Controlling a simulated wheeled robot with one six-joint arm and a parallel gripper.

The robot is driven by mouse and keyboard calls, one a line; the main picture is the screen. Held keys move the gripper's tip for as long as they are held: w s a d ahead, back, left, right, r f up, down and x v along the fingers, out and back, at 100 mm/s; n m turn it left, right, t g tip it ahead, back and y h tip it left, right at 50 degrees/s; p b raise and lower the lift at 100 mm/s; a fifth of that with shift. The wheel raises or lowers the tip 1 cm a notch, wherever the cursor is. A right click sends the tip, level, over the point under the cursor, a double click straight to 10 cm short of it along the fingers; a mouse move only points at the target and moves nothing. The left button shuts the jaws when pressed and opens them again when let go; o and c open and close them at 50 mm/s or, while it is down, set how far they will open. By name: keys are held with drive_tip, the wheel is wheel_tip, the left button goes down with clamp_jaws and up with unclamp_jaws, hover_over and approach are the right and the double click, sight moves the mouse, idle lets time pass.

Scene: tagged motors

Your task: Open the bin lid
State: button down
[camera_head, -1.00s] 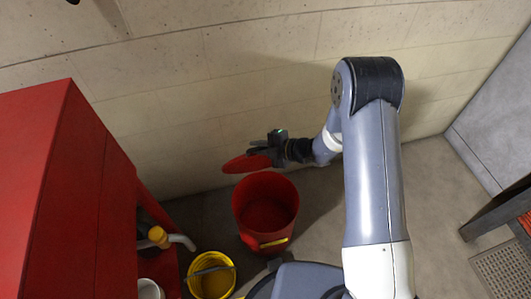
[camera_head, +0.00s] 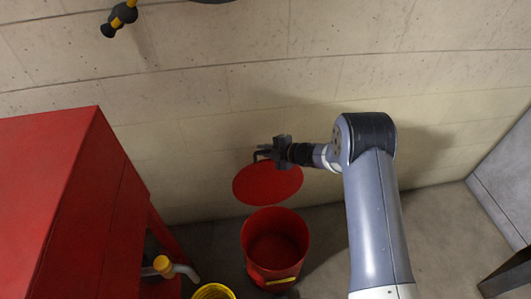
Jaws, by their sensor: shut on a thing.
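A red bin (camera_head: 274,246) stands on the floor close to the wall, and I look down into its open top. Its round red lid (camera_head: 268,184) is off the bin, at the bin's far side and above it in the picture, with its broad face turned toward me. My gripper (camera_head: 264,154) is shut on the lid at its upper edge. The fingertips are small and dark, so the exact grip is hard to make out. My arm reaches in from the right.
A red cabinet (camera_head: 60,190) fills the left side. A yellow bucket (camera_head: 213,292) is at the bottom edge, left of the bin. A pale wall (camera_head: 230,80) stands close behind the lid.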

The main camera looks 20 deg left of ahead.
drive_tip(key=shift+s+d+f, duration=0.15)
drive_tip(key=shift+s+f, duration=0.05)
drive_tip(key=shift+f, duration=0.4)
drive_tip(key=c, duration=1.5)
unclamp_jaws()
drive_tip(key=shift+o, duration=0.2)
drive_tip(key=v, duration=1)
drive_tip(key=shift+d+r, duration=0.25)
drive_tip(key=shift+r, duration=0.2)
drive_tip(key=shift+x, duration=3.45)
drive_tip(key=shift+w, duration=0.1)
